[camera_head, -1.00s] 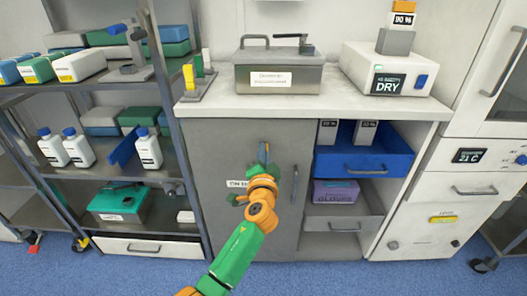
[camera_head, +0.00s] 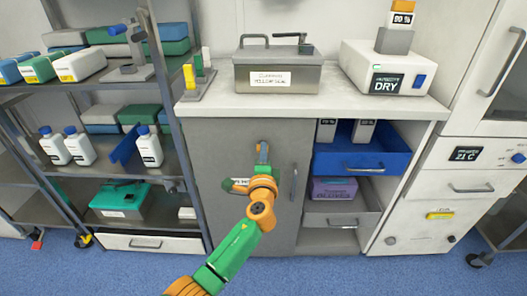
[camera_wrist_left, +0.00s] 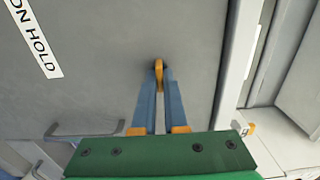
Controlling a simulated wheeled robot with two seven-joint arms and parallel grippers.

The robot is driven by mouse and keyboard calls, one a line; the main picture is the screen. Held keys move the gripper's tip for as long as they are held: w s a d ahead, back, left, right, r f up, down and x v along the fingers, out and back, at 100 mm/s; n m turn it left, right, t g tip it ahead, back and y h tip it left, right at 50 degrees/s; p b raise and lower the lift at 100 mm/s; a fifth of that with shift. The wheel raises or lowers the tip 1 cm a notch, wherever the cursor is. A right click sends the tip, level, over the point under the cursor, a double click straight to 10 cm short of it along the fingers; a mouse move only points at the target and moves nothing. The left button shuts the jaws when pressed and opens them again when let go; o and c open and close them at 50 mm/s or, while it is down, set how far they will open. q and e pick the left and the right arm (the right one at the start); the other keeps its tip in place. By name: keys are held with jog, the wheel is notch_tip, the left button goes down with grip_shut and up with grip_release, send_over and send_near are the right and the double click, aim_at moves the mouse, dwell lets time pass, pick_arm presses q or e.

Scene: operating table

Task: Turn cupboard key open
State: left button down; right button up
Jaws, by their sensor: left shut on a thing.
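The grey cupboard door (camera_head: 225,148) under the counter is shut, with a vertical handle (camera_head: 294,183) at its right edge. A small orange-yellow key (camera_wrist_left: 158,74) sits at the door face in the left wrist view. My left gripper (camera_head: 263,150) is at the upper middle of the door. Its two blue fingers close on the key, which also shows between the fingertips in the wrist view. In the head view, the gripper hides the key. My right gripper is in neither view.
A blue drawer (camera_head: 365,158) stands pulled out right of the door, above a grey drawer (camera_head: 343,218) holding a purple box (camera_head: 334,189). A metal shelf rack (camera_head: 171,100) stands left. A metal box (camera_head: 277,76) is on the counter (camera_head: 225,106).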

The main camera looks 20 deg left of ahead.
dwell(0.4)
pick_arm(q)
jog(key=c, duration=1)
grip_release()
jog(key=shift+o, duration=0.2)
jog(key=p+v, duration=0.1)
jog(key=v, duration=0.6)
